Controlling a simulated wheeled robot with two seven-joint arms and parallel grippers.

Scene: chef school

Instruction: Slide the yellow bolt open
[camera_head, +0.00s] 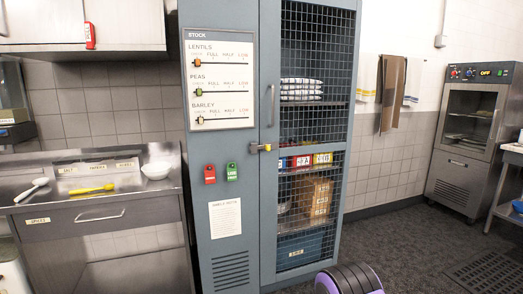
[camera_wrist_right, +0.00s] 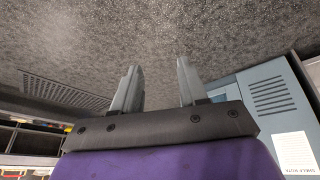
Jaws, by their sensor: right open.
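The yellow bolt (camera_head: 261,147) is on the blue-grey stock cabinet, at the seam between its left panel and its mesh door (camera_head: 306,120), below the door's long handle (camera_head: 271,106). It is small here, and I cannot tell how far it is slid. In the right wrist view my right gripper (camera_wrist_right: 156,88) has its two grey fingers apart with nothing between them. It points over the dark speckled floor, away from the bolt. A purple and black part of my own arm shows at the bottom of the head view. My left gripper is not in view.
A steel counter (camera_head: 100,196) stands left. A warming oven (camera_head: 467,135) stands far right. The floor (camera_head: 400,240) before the cabinet is clear.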

